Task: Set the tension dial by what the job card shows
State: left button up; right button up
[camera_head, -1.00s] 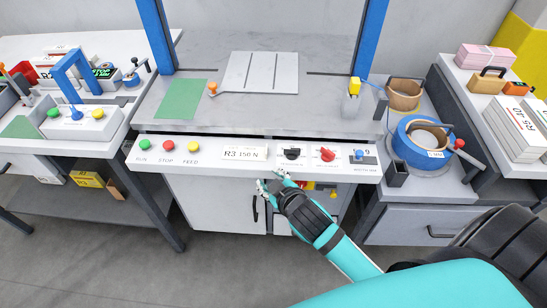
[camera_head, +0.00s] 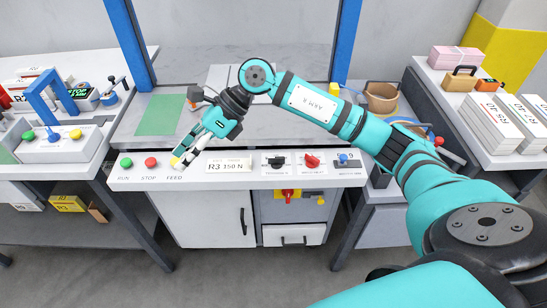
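The job card (camera_head: 229,166) on the white control panel reads "R3 150 N". To its right is a black dial (camera_head: 277,160), whose small label seems to read "TENSION N"; its setting is too small to read. My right gripper (camera_head: 183,158) reaches across the panel from the upper right, pointing down and left. Its fingers look apart and empty, with their tips at the yellow FEED button (camera_head: 175,162), which they partly cover; I cannot tell whether they touch it. My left gripper is not in view.
A red knob (camera_head: 312,161) and a blue knob (camera_head: 343,159) sit right of the black dial. Green (camera_head: 126,162) and red (camera_head: 150,162) buttons are at the left. My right arm hides part of the worktop and the blue tape roll. Side tables flank the machine.

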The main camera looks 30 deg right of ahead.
jog(key=w+d+h, duration=0.2)
jog(key=d+h, duration=0.4)
jog(key=d, duration=0.7)
jog(key=h, duration=0.4)
send_near(277, 157)
jog(key=shift+g, duration=0.4)
jog(key=f, duration=0.3)
jog(key=f+p, duration=0.1)
jog(key=f, duration=0.5)
jog(key=shift+w+a+f, duration=0.25)
jog(key=shift+w+f, duration=0.05)
jog(key=shift+w, duration=0.05)
jog(key=shift+c, duration=0.2)
grip_shut()
